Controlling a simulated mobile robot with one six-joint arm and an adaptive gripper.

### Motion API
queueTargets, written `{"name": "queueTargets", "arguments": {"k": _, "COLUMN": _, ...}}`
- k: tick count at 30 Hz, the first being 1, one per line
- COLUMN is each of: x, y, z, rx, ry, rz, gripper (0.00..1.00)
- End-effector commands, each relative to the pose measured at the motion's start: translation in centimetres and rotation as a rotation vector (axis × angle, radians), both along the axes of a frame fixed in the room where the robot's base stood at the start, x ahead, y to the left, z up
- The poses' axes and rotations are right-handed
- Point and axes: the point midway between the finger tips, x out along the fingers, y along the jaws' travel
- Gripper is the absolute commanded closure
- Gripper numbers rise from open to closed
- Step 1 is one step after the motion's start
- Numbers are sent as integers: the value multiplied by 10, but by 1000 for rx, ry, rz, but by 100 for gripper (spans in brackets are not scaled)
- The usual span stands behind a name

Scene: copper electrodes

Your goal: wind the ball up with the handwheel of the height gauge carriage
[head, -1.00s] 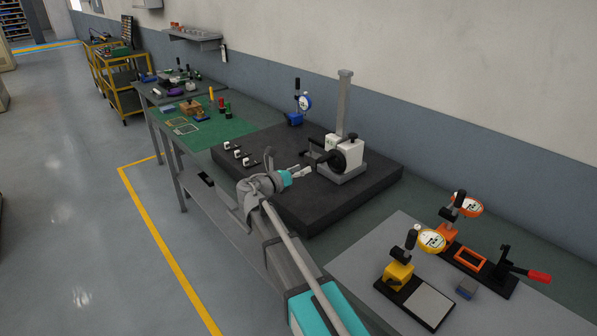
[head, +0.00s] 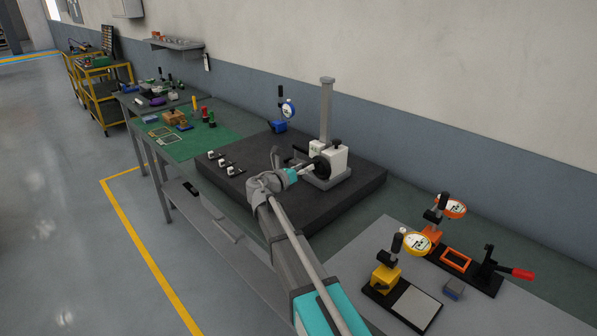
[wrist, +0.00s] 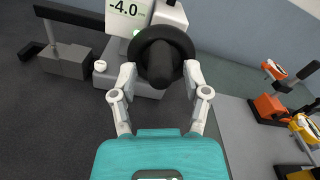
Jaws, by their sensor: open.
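The height gauge has a grey column (head: 326,112) and a white carriage (head: 334,156) on a grey base. Its black handwheel (head: 320,166) faces my gripper (head: 308,170). In the wrist view the handwheel (wrist: 146,39) is a dark ring with a thick knob towards me. My gripper (wrist: 160,74) is open, one finger on each side of the knob; I cannot tell whether they touch the wheel. The carriage display (wrist: 125,9) reads -4.0. A small white rounded tip (wrist: 100,66) shows left of the wheel; I cannot tell if it is the ball.
The gauge stands on a dark surface plate (head: 262,182). Small blocks stand at its left. A blue dial stand (head: 279,127) is behind. Yellow (head: 384,278) and orange dial stands (head: 432,217) and a red-handled clamp (head: 490,270) are at the right.

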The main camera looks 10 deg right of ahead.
Motion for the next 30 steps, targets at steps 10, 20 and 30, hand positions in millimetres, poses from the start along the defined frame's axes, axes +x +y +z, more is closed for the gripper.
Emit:
{"name": "queueTargets", "arguments": {"k": 10, "x": 2, "y": -3, "z": 0, "rx": 0, "ry": 0, "rz": 0, "gripper": 40}}
{"name": "queueTargets", "arguments": {"k": 20, "x": 5, "y": -7, "z": 0, "rx": 0, "ry": 0, "rz": 1, "gripper": 40}}
{"name": "queueTargets", "arguments": {"k": 30, "x": 5, "y": -7, "z": 0, "rx": 0, "ry": 0, "rz": 0, "gripper": 62}}
